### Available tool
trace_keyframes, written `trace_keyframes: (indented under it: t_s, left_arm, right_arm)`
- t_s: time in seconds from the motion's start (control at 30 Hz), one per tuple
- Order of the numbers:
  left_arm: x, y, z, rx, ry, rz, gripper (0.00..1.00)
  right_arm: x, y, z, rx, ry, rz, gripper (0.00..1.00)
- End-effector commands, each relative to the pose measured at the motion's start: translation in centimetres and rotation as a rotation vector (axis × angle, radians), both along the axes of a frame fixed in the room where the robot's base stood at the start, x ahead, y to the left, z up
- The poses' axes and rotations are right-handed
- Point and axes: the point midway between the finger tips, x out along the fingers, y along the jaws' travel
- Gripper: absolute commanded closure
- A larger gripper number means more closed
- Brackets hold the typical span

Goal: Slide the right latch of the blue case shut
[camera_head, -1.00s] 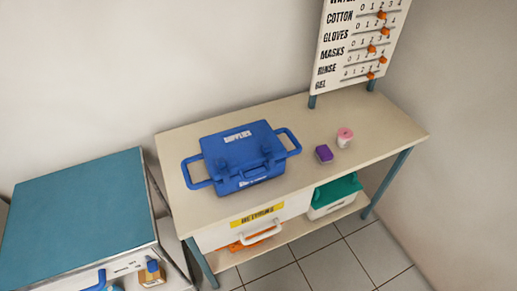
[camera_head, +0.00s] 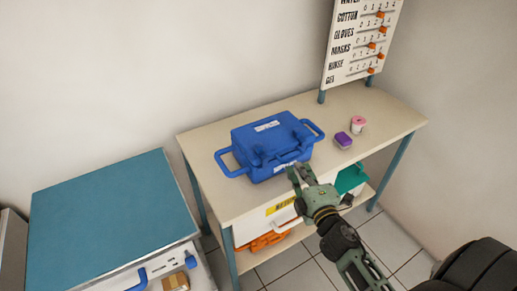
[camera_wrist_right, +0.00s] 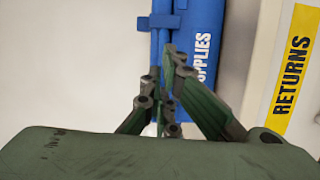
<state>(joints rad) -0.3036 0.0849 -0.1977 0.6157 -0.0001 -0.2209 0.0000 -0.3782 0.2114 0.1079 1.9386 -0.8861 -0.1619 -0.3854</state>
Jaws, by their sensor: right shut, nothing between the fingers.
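The blue case (camera_head: 268,150) stands on the beige table with its lid down and handles at its left and right ends. Its front with the "SUPPLIES" label also shows in the right wrist view (camera_wrist_right: 205,20). The right latch (camera_head: 299,133) is small in the head view, and I cannot tell its position. My right gripper (camera_head: 296,172) is shut and empty, just in front of the case's lower right front. In the wrist view its fingers (camera_wrist_right: 170,85) overlap the case front; I cannot tell whether they touch it. My left gripper is out of view.
A purple block (camera_head: 343,139) and a pink-topped jar (camera_head: 358,124) stand right of the case on the table (camera_head: 222,205). A "RETURNS" bin (camera_wrist_right: 285,85) is below the front edge. A sign board (camera_head: 360,45) rises behind. A teal-topped cabinet (camera_head: 110,220) stands at left.

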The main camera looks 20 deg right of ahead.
Motion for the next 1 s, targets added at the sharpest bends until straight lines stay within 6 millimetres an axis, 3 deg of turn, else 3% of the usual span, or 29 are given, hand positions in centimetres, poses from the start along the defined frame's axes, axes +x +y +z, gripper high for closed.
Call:
trace_keyframes:
  t_s: [0.1,0.2,0.57,0.67,1.0]
  left_arm:
    - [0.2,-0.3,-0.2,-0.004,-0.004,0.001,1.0]
    - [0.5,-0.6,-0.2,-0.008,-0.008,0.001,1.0]
    - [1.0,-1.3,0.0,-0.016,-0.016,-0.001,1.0]
    - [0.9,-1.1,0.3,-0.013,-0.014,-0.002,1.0]
    - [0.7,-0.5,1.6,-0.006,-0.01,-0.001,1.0]
  right_arm:
    - [0.0,-0.1,2.5,-0.056,-0.042,0.003,1.0]
    - [0.0,-0.1,3.3,-0.071,-0.056,0.005,1.0]
    - [0.3,-0.1,3.4,-0.07,-0.057,0.005,1.0]
    - [1.2,-0.2,3.5,-0.07,-0.057,0.006,1.0]
    - [7.2,-1.2,3.6,-0.07,-0.057,0.006,1.0]
